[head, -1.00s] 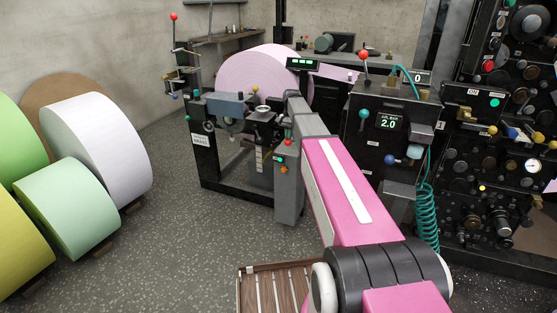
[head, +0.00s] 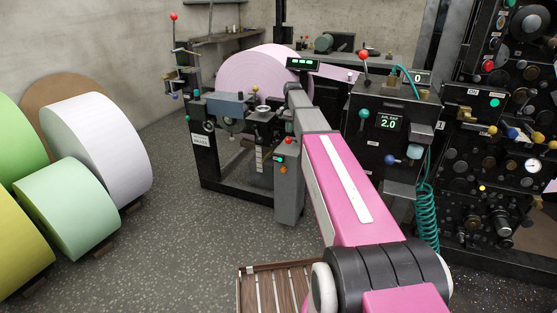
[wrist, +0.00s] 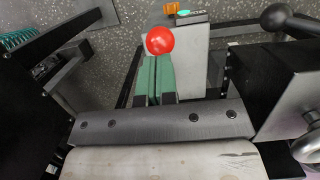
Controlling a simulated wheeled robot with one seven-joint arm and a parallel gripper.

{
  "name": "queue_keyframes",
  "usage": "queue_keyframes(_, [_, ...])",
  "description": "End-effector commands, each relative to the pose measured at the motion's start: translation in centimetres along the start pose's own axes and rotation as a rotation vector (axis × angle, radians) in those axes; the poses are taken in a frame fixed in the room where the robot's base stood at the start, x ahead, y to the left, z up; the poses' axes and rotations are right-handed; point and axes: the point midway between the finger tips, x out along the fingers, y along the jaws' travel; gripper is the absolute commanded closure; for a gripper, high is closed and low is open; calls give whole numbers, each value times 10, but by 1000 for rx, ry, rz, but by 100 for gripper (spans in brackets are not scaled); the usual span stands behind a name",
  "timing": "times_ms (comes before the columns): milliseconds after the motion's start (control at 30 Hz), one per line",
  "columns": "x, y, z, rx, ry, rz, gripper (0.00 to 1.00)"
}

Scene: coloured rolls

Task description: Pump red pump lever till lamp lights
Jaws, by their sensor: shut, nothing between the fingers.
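A red ball knob (wrist: 160,40), which looks like the end of the red pump lever, is just beyond my fingertips in the wrist view. It also shows small in the head view (head: 288,141), at the top of a grey box. My gripper (wrist: 157,60) has its green fingers shut together and empty. The fingertips are right at the knob's near edge; I cannot tell whether they touch it. The lever's shaft is hidden below the knob. An orange part (wrist: 171,8) and a lit green part (wrist: 183,13) are beyond the knob; I cannot tell which is the lamp.
The grey box (head: 288,195) stands at the front of a black machine frame holding a pink roll (head: 245,75). Another red-knobbed lever (head: 363,55) tops the dark cabinet on the right, which has a "2.0" display (head: 389,123). Coloured rolls lie at left; the floor between is clear.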

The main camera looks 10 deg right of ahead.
Motion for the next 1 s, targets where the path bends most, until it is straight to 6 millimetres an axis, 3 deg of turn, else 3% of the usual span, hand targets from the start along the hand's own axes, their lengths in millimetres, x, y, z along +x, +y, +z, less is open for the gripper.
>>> queue_keyframes(600, [-50,0,3,0,-1,0,100])
queue_keyframes(867, [-50,0,3,0,-1,0,100])
queue_keyframes(1000, [-31,6,15,-18,5,1,100])
